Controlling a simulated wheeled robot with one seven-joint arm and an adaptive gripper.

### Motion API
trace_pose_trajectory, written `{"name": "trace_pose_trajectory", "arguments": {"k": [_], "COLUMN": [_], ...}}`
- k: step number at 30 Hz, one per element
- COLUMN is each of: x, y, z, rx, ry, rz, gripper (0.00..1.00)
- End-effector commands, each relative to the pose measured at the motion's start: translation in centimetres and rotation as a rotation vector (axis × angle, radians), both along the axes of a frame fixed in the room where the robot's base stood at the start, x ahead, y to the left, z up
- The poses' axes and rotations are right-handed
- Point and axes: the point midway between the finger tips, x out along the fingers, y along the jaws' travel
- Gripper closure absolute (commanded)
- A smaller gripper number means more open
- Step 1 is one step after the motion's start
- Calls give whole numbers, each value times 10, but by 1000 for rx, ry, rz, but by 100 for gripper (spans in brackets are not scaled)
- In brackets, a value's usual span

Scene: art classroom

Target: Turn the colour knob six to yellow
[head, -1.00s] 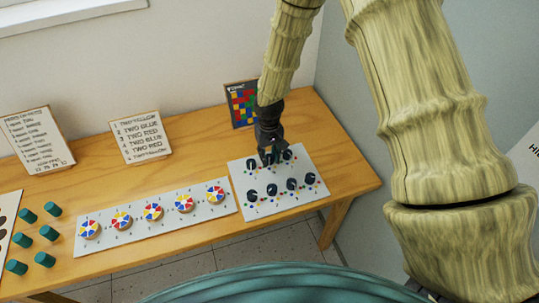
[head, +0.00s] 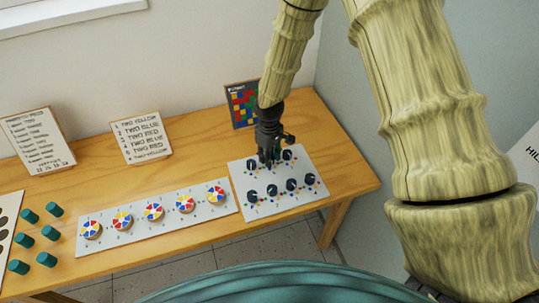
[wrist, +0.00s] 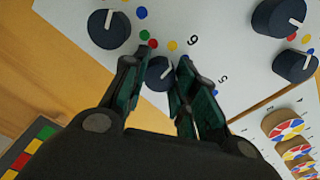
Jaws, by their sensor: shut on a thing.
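The white knob panel (head: 237,180) lies flat at the right end of the table and carries dark round knobs in two rows. My gripper (head: 268,160) points down over the middle of the back row. In the wrist view its fingers (wrist: 167,80) are shut on colour knob six (wrist: 159,75), a dark knob with a white pointer line. The fingers hide part of it. Green, red, yellow (wrist: 172,45) and blue dots lie around it beside an upside-down 6. The pointer tilts up and right, but I cannot tell exactly which dot it faces.
Another dark knob (wrist: 109,29) is close beside the fingers. A strip of colour wheels (head: 153,212) lies left of the panel, with teal cylinders (head: 46,259) farther left. A coloured-grid card (head: 241,105) and a written list card (head: 141,138) stand behind.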

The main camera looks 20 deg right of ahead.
Motion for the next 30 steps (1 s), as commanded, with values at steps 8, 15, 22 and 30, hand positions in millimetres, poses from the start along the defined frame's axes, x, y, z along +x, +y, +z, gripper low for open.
{"name": "trace_pose_trajectory", "arguments": {"k": [8,15,22,30], "x": [1,1,1,1], "y": [-1,-1,-1,-1], "z": [1,1,1,1], "rx": [-1,-1,-1,-1], "ry": [-2,-2,-2,-2], "rz": [147,203,212,210], "gripper": [96,96,96,59]}}
